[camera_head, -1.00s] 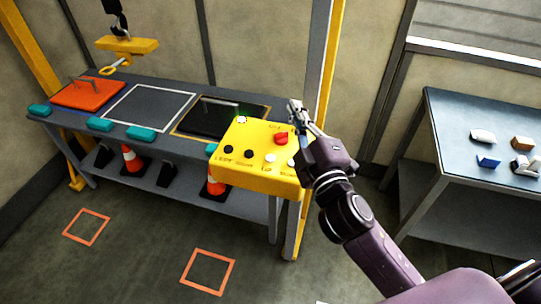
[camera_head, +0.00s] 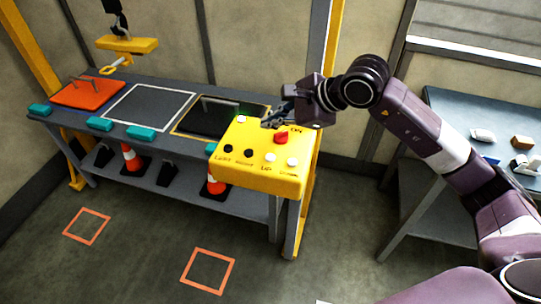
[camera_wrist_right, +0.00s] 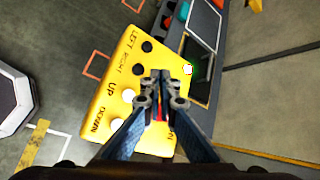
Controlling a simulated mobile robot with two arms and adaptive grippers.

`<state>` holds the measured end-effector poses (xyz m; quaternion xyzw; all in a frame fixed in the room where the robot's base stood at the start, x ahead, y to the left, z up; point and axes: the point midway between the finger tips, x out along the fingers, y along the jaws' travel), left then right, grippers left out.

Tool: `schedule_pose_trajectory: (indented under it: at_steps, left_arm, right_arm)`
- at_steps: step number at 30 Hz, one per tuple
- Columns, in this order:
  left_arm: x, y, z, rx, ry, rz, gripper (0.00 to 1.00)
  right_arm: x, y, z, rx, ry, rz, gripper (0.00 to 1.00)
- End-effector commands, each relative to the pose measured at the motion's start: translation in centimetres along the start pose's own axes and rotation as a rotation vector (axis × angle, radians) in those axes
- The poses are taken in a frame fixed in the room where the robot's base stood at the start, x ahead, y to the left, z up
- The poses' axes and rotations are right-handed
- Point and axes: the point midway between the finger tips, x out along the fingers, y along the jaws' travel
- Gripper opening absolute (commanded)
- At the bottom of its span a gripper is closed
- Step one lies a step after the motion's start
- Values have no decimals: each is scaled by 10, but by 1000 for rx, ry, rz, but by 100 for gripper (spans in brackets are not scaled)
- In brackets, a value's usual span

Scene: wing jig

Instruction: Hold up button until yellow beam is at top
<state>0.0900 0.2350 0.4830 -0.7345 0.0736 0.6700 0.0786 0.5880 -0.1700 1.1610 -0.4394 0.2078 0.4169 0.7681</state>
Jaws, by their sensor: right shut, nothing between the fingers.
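The yellow control box (camera_head: 262,180) stands at the right end of the workbench. Its white up button (camera_head: 270,157) is on the front part of the top face; in the wrist view the up button (camera_wrist_right: 128,95) is left of my fingers. My right gripper (camera_head: 268,123) is shut and empty above the back of the box, near the red knob (camera_head: 282,137). In the wrist view the shut fingers (camera_wrist_right: 160,76) mostly hide that knob. The yellow beam (camera_head: 127,46) hangs on a black hoist at the upper left, with a hook under it. My left gripper is out of view.
Beside the up button are the white down button (camera_head: 292,162) and two black buttons. Traffic cones stand below. A second table (camera_head: 440,110) is at right. The floor in front is clear.

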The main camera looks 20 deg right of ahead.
Motion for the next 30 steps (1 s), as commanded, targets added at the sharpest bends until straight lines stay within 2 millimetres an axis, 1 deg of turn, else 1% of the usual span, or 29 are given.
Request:
schedule_pose_trajectory:
  at_steps: [3, 12, 17, 23, 30]
  left_arm:
    - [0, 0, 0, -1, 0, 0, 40]
    - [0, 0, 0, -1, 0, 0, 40]
    - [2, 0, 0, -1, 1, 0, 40]
    - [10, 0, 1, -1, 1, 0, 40]
    - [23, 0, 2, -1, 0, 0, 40]
  right_arm:
    - [-2, -3, -7, -11, 27, -4, 0]
    - [-1, -2, -6, -9, 25, -2, 0]
    - [2, 1, -9, -8, 25, -1, 0]
    - [15, 10, -18, -6, 23, 0, 0]
    - [39, 28, -37, -6, 24, 0, 0]
